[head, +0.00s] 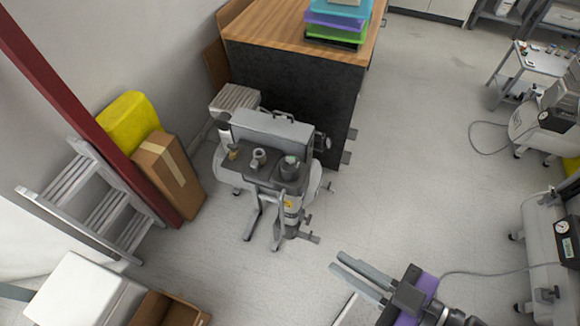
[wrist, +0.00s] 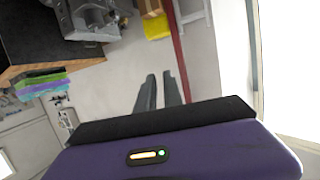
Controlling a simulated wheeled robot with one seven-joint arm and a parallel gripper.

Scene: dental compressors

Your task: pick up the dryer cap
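A grey compressor (head: 270,135) stands on the floor beside the wood-topped cabinet in the head view. Its dark top ledge holds a small brass-coloured piece (head: 233,153), a pale metal fitting (head: 258,157) and a dark round part with a green spot (head: 291,163). I cannot tell for certain which of these is the dryer cap. My gripper (head: 336,261) is at the lower right of the head view, well apart from the compressor. Its fingers are parted with nothing between them. In the wrist view, the fingers (wrist: 159,76) point over bare floor, and the compressor (wrist: 92,18) is at the top.
The cabinet (head: 285,30) with stacked coloured trays (head: 338,22) stands behind the compressor. A red post (head: 88,115), cardboard box (head: 168,175), yellow item (head: 128,117) and step ladder (head: 95,205) crowd the left. More compressors stand at right. The floor between is clear.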

